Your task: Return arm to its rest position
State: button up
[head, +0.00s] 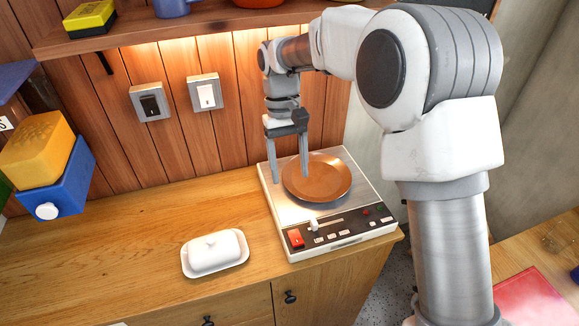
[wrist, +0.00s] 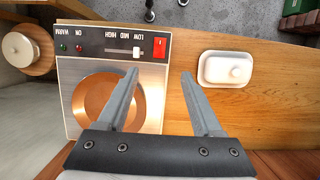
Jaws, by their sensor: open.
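My gripper (head: 289,165) is open and empty above the left part of a hot plate (head: 272,213) on the wooden counter. Its two fingers point down and stand apart, with nothing between them. In the wrist view the gripper (wrist: 164,74) is seen from above, one finger over the hot plate (wrist: 70,88) and the other over bare wood. A brown round plate (head: 330,180) lies on the hot plate's top, right of the fingers in the head view. It also shows in the wrist view (wrist: 98,100), partly hidden by a finger. My arm reaches in from the right.
A white lidded butter dish (head: 215,252) stands on the counter (head: 110,245) left of the hot plate. A shelf (head: 200,36) runs along the wall above, close to my arm. Yellow and blue boxes (head: 55,185) are at the left. The counter's left part is clear.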

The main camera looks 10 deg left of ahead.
dwell(0.3)
jog(key=s+d+r+m+t+y, duration=0.25)
jog(key=s+d+r+t, duration=0.2)
jog(key=d+r, duration=0.85)
jog(key=s+d+f+m+t, duration=0.1)
jog(key=s+d+m+t, duration=0.3)
jog(key=s+d, duration=0.9)
jog(key=shift+s+d+f+h, duration=0.15)
jog(key=shift+s+f+h, duration=0.1)
jog(key=shift+s+h, duration=0.15)
jog(key=shift+c, duration=1.4)
